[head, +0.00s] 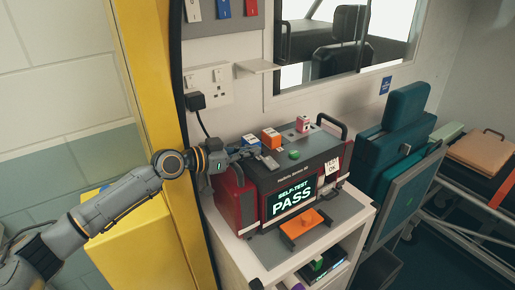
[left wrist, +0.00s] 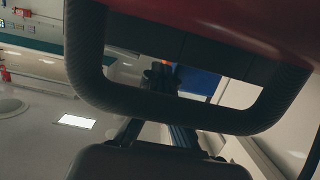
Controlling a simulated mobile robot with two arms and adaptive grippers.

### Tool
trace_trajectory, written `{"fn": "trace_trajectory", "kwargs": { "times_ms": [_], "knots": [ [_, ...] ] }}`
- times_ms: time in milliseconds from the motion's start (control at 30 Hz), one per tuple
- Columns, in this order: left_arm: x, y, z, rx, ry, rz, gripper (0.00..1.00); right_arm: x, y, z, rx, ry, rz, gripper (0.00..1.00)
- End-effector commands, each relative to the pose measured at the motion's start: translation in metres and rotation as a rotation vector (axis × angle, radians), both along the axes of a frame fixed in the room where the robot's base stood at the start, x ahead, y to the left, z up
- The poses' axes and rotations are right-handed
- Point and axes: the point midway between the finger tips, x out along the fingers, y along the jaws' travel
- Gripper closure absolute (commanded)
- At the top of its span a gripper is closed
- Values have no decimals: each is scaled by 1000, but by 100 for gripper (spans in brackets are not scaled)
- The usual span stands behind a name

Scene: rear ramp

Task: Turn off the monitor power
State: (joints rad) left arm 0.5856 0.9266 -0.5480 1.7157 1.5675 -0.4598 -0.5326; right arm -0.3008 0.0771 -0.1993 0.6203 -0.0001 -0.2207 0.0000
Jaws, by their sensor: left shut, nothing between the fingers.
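The monitor (head: 319,171) is a red and black unit standing on a grey-topped cabinet. Its lit screen (head: 292,195) reads "SELF-TEST PASS". A green round button (head: 294,154) sits on its top, with small blue, orange and red-pink blocks behind it. My left gripper (head: 265,158) reaches in from the left at the monitor's upper left; its fingers are shut and empty. I cannot tell whether they touch the monitor. In the left wrist view, the monitor's dark handle (left wrist: 180,110) crosses in front of my left fingers (left wrist: 160,76). My right gripper is not in view.
A wall socket (head: 209,80) with a black plug (head: 195,101) and cable is behind the monitor. An orange bracket-like piece (head: 305,226) lies before the screen. A teal folded seat (head: 400,145) stands close on the right. A yellow post (head: 158,100) stands at left.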

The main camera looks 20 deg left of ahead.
Motion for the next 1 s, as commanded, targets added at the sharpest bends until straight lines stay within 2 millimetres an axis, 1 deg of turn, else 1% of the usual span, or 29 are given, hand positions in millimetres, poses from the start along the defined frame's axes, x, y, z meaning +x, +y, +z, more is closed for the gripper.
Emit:
{"fn": "trace_trajectory", "kwargs": {
  "times_ms": [233,333,467,600,700,833,1000],
  "knots": [
    [1,4,4,1,-9,8,100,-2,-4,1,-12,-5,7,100],
    [-3,7,6,2,-9,8,100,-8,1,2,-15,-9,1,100],
    [-16,16,9,5,-8,7,100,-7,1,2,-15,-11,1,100],
    [-35,27,14,7,-3,5,100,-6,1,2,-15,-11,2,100],
    [-46,34,17,6,-2,3,100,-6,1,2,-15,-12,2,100],
    [-55,39,20,5,-1,2,100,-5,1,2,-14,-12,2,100],
    [-60,42,22,5,-3,1,100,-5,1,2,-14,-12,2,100]
  ]
}}
